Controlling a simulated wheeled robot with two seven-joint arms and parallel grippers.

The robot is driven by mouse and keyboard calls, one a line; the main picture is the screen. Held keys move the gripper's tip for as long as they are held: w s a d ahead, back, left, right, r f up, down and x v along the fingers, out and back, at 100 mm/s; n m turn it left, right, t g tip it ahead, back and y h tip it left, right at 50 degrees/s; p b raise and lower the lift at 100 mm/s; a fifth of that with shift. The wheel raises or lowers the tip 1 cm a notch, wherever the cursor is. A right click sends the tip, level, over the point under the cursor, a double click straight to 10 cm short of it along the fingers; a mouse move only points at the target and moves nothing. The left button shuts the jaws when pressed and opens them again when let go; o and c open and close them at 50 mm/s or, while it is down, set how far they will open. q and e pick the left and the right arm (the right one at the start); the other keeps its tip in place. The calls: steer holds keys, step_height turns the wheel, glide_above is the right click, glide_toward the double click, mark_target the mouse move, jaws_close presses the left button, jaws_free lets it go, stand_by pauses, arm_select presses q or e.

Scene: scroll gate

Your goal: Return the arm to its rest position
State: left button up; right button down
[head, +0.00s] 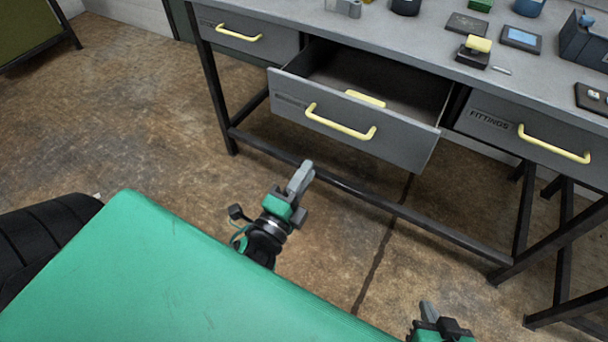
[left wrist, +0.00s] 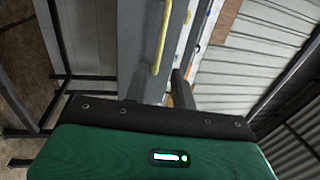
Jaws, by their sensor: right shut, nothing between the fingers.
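My left gripper (head: 301,178) is in front of the workbench, below and left of the pulled-out middle drawer (head: 393,147), apart from it and empty. In the left wrist view its two grey fingers (left wrist: 158,88) stand apart with a gap between them. My right gripper (head: 428,311) is at the bottom edge of the head view, partly cut off. It is shut, with nothing seen in it. The open drawer has a yellow handle (head: 340,122), and a yellow bar-like piece (head: 366,98) shows inside it behind the front panel.
The grey bench top (head: 400,37) carries several small items, among them a yellow-topped block (head: 478,44) and a blue-grey device (head: 585,40). Shut drawers flank the open one, the right one marked FITTINGS (head: 495,121). A dark lower rail (head: 370,205) crosses below.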

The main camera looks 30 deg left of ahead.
steer(key=shift+a+r, duration=0.1)
